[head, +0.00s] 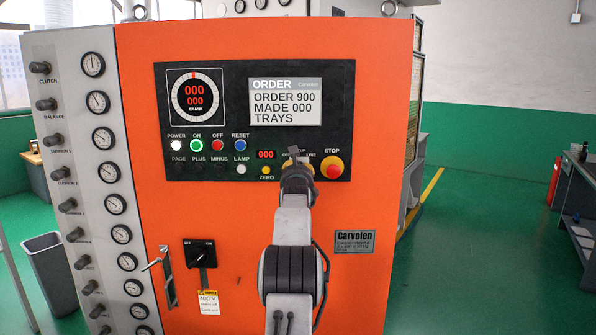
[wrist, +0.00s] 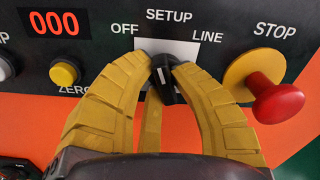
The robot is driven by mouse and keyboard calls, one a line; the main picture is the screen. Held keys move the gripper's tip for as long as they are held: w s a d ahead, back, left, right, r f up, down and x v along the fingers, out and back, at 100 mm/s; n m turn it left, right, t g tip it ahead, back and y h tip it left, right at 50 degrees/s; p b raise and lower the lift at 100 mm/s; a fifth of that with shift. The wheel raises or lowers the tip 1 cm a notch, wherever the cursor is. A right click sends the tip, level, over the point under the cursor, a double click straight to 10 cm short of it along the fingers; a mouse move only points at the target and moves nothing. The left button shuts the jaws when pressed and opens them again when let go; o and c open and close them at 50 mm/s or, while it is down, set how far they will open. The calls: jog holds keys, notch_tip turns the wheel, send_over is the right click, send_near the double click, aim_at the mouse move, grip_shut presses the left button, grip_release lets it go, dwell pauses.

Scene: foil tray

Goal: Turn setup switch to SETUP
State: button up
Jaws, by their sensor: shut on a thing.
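The setup switch is a black knob (wrist: 166,82) with a white mark, on a white plate (wrist: 190,47) labelled OFF, SETUP and LINE. In the wrist view the mark points roughly upward, toward SETUP, with a slight lean; its exact angle is hard to tell. My gripper (wrist: 163,68) is shut on the knob, its yellow fingers on either side of it. In the head view my gripper (head: 297,165) reaches the panel and mostly hides the switch.
A red STOP button (wrist: 277,102) on a yellow base stands close to the right finger. A yellow ZERO button (wrist: 65,73) is at the left. The black panel (head: 220,128) has a display reading ORDER 900, MADE 000 (head: 285,101). A rotary switch (head: 200,254) sits lower left.

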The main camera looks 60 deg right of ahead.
grip_shut()
jog(key=shift+f, duration=0.1)
jog(key=shift+m+b, duration=0.55)
jog(key=shift+m, duration=0.15)
jog(key=o, duration=0.8)
grip_release()
jog(key=shift+w, duration=0.1)
jog(key=shift+a, duration=0.15)
jog(key=shift+v, duration=5.95)
